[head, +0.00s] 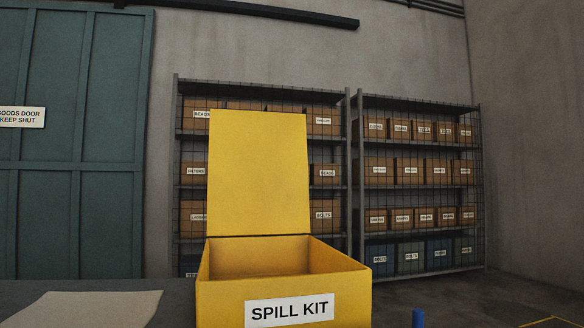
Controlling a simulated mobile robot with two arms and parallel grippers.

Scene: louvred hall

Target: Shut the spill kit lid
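The yellow spill kit box (345,283) stands in front of me at the lower middle of the head view, with a white "SPILL KIT" label (289,310) on its front. Its yellow lid (259,172) stands open, nearly upright, from the box's back edge. The part of the inside that shows looks empty; the floor of the box is hidden by the front wall. Neither of my grippers is in view.
A beige sheet (85,309) lies on the dark surface (185,290) left of the box. A blue upright thing (418,318) shows at the bottom right. Meshed shelves (416,187) with labelled boxes stand behind. A green goods door (75,150) is at left.

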